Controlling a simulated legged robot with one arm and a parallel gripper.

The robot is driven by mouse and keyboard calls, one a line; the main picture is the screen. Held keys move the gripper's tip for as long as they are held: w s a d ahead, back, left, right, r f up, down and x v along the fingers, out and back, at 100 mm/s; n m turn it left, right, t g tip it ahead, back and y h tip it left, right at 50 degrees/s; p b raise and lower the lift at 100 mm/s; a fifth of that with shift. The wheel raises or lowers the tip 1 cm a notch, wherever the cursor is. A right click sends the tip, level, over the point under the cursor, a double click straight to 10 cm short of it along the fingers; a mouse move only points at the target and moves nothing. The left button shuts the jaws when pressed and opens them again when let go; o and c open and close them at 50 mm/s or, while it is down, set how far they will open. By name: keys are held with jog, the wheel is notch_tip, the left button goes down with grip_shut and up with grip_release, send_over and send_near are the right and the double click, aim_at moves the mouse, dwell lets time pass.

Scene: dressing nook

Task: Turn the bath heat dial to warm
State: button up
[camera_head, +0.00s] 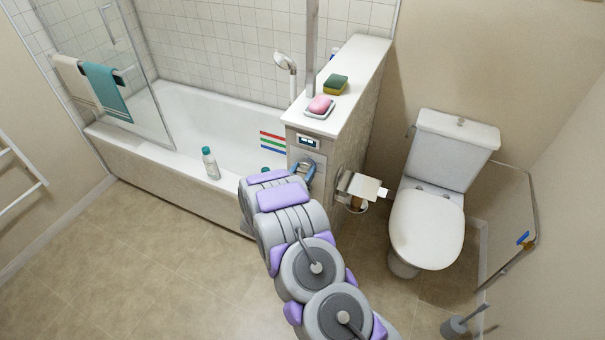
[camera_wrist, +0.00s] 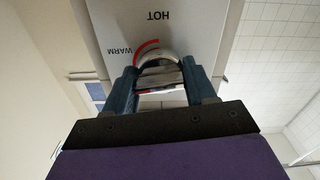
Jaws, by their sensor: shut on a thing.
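The bath heat dial (camera_wrist: 158,72) is a round metallic knob on a pale plate (camera_wrist: 205,32). The plate carries the words HOT and WARM and a red arc, which shows just past the knob's edge. My gripper (camera_wrist: 160,84) has its two dark blue fingers on either side of the knob and is shut on it. In the head view my gripper (camera_head: 304,172) is at the end face of the tiled half wall, and my arm hides part of the dial plate. I cannot tell which mark the dial points at.
A small display (camera_head: 308,141) sits above the dial. The toilet-paper holder (camera_head: 360,186) is close on the right, then the toilet (camera_head: 427,225). The bathtub (camera_head: 215,120) is on the left with a bottle (camera_head: 211,164) on its rim. Soap (camera_head: 320,104) and a sponge (camera_head: 336,84) lie on the ledge.

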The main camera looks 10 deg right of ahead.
jog(key=m+b, duration=0.1)
jog(key=m, duration=0.1)
jog(key=shift+f+m+b, duration=0.35)
jog(key=shift+f+m, duration=0.05)
jog(key=m+b, duration=0.2)
jog(key=m, duration=0.1)
jog(key=shift+r+b, duration=0.1)
jog(key=shift+b, duration=0.25)
jog(key=shift+r+m+b, duration=0.1)
jog(key=shift+m+b, duration=0.3)
jog(key=shift+m, duration=0.3)
jog(key=shift+r, duration=0.1)
jog(key=o, duration=0.9)
jog(key=shift+w, duration=0.15)
jog(key=shift+o, duration=0.7)
jog(key=p+v, duration=0.2)
jog(key=v, duration=1.5)
jog(key=shift+s+a, duration=0.2)
